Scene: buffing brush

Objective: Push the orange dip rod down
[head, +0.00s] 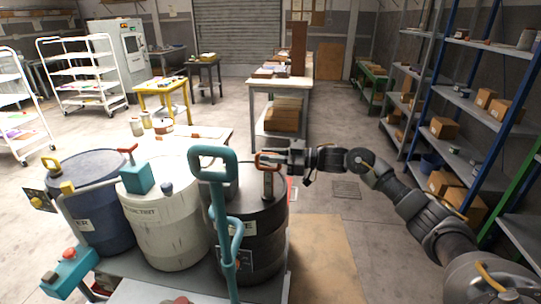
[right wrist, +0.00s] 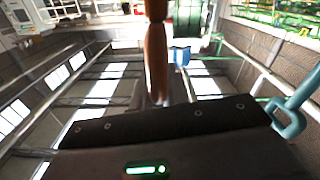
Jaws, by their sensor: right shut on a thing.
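The orange dip rod shows its orange handle (head: 262,155) at the top of the black drum (head: 262,225) in the head view. In the right wrist view the orange-brown rod (right wrist: 156,45) stands at top centre, just beyond the dark gripper body. My right gripper (head: 276,158) reaches in from the right at the handle's height and is shut on the handle. The fingertips are small and partly hidden there. How deep the rod sits in the drum cannot be seen. My left gripper is not in view.
A white drum (head: 168,220) and a blue drum (head: 92,205) stand left of the black one. A teal looped handle (head: 213,165) rises in front of the black drum. Blue-framed shelves (head: 460,100) line the right side. Floor to the right of the drums is open.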

